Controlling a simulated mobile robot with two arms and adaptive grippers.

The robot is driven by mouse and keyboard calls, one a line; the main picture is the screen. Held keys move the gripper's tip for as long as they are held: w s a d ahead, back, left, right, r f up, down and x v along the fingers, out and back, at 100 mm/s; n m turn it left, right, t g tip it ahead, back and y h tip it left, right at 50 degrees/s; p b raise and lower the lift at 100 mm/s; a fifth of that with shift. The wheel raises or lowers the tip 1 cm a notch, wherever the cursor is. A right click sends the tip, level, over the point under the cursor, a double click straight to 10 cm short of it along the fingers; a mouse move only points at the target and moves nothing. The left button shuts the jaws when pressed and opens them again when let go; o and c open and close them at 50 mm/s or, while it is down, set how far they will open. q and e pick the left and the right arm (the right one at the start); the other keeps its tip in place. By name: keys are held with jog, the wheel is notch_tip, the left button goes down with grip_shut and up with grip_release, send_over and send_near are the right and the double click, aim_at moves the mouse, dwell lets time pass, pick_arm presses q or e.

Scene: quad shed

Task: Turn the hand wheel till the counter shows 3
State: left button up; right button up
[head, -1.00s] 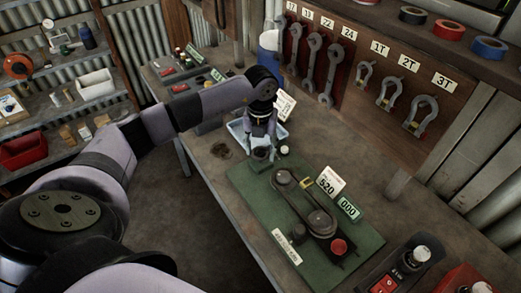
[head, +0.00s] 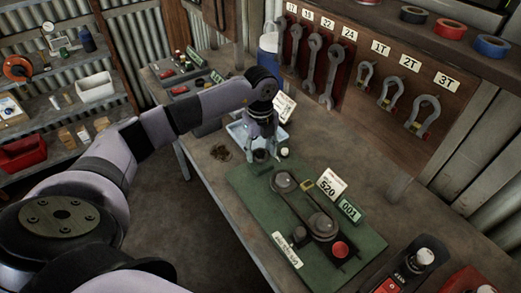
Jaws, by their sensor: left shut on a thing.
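The counter (head: 350,211) stands on the green board (head: 250,190) and reads 001. Two dark round wheels, a smaller one (head: 284,180) and a larger one (head: 321,222), sit on the board with a belt between them. A dark knob (head: 300,232) shows beside the larger one; I cannot tell for sure which is the hand wheel. My left gripper (head: 261,153) points down at the board's far left edge, shut on a small dark thing mostly hidden by its fingers. My right gripper is not in view.
A red button (head: 340,249) is at the board's near right, and a 520 card (head: 329,185) stands behind the wheels. A blue tray (head: 236,133) lies behind my left gripper. Wrenches and shackles hang on the wall panel.

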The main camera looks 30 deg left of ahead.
aim_at(260, 154)
pick_arm(q)
jog(key=shift+r, duration=0.1)
dwell(0.3)
jog(key=o, duration=1.2)
jog(key=shift+c, duration=0.2)
notch_tip(260, 154, up, 12)
